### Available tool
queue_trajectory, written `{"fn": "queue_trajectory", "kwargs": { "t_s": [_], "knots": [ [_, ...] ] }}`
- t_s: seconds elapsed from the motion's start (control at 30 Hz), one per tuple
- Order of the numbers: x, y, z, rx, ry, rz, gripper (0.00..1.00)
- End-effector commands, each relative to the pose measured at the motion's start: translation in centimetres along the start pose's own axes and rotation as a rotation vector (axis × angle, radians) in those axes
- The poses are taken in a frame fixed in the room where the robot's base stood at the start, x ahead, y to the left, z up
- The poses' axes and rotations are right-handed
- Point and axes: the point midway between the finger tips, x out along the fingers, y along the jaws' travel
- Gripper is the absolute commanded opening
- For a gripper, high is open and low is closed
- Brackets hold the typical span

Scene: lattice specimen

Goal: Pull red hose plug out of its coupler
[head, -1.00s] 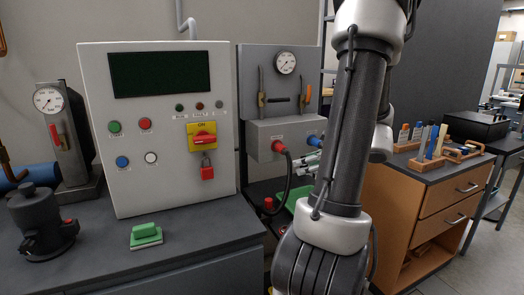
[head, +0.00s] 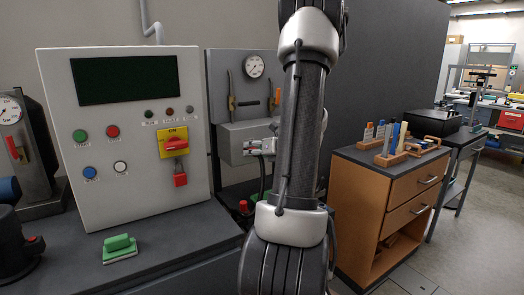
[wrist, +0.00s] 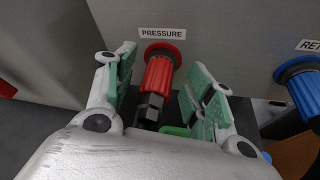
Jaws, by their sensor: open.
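The red hose plug (wrist: 157,82) sits in its red ring-shaped coupler (wrist: 163,50) under the PRESSURE label in the wrist view. A dark hex fitting continues from the plug toward me. My gripper (wrist: 162,68) is open, with one green-padded finger on each side of the plug and gaps showing between pads and plug.
A blue plug (wrist: 308,95) sits right of the red one. The white control panel (head: 122,185) with a red padlock (head: 180,180) stands left of the grey box. A red-capped item (head: 243,206) is below. A wooden drawer cabinet (head: 385,200) stands right.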

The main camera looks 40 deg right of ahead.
Motion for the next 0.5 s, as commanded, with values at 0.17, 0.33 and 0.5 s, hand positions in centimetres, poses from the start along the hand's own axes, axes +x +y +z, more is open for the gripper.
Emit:
{"fn": "queue_trajectory", "kwargs": {
  "t_s": [0.17,0.33,0.5],
  "knots": [
    [0.53,0.03,-0.05,0.0,0.001,0.001,0.54],
    [0.5,0.02,-0.03,0.0,0.001,0.0,0.52],
    [0.48,0.02,-0.03,-0.001,0.001,0.0,0.21]
  ]
}}
